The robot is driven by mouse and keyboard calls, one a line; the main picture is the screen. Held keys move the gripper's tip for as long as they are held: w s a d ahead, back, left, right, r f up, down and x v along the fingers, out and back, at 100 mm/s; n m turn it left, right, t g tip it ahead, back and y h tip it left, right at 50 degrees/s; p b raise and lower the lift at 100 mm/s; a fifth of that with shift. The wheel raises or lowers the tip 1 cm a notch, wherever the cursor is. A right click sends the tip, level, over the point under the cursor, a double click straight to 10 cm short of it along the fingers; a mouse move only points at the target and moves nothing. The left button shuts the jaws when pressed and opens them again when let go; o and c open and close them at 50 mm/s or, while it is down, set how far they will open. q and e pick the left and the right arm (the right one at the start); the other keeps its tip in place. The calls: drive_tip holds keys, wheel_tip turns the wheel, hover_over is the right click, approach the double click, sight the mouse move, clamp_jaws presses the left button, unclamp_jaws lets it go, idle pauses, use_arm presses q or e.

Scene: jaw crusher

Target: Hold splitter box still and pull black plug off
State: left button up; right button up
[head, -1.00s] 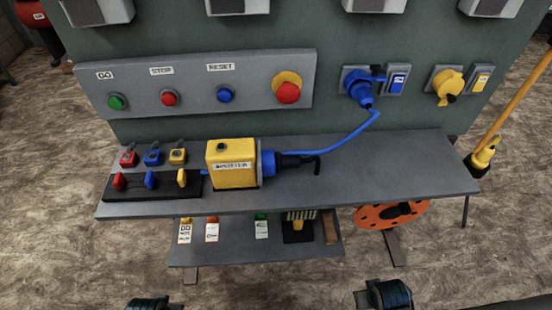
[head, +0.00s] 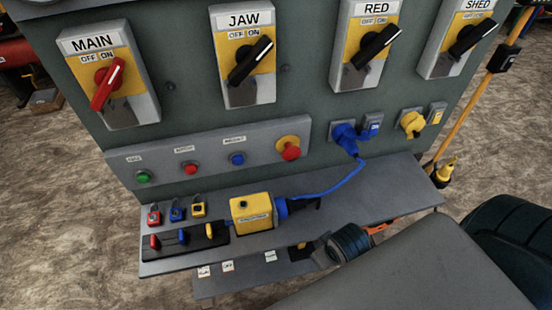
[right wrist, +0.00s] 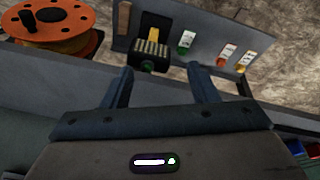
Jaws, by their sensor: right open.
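The yellow splitter box (head: 252,214) stands on the grey shelf (head: 365,202) in the head view. A blue connector (head: 283,208) is on its right side, and the black plug (head: 304,203) sits at the connector's right end. A blue cable (head: 345,181) runs near it up to the panel. My right gripper (head: 324,250) is in front of the shelf, below and right of the plug, apart from it. In the right wrist view my right gripper (right wrist: 160,88) is open with nothing between its fingers. The box and plug are not visible there. My left gripper is out of view.
A black strip with coloured switches (head: 185,243) lies left of the box, with small padlocks behind it. A lower shelf holds tags and a black-and-yellow item (right wrist: 152,52). An orange reel (right wrist: 58,28) is beside it. The shelf's right part is clear.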

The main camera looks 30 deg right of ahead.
use_arm(q)
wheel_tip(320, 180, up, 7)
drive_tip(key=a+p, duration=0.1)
drive_tip(key=p, duration=0.5)
use_arm(e)
wheel_tip(320, 180, up, 11)
drive_tip(key=w+a+n, duration=0.1)
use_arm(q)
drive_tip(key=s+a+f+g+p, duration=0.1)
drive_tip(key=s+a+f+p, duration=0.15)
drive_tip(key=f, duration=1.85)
use_arm(e)
drive_tip(key=r+n+g, duration=0.2)
drive_tip(key=n+g, duration=0.1)
drive_tip(key=n, duration=1)
hover_over(292, 203)
drive_tip(key=shift+y, duration=0.4)
wheel_tip(292, 203, down, 10)
drive_tip(key=p, duration=0.3)
drive_tip(key=shift+r, duration=0.15)
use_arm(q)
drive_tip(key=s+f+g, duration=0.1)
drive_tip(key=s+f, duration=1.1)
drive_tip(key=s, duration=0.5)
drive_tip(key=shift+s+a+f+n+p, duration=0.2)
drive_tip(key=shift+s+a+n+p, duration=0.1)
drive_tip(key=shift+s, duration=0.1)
use_arm(e)
drive_tip(key=shift+f, duration=0.75)
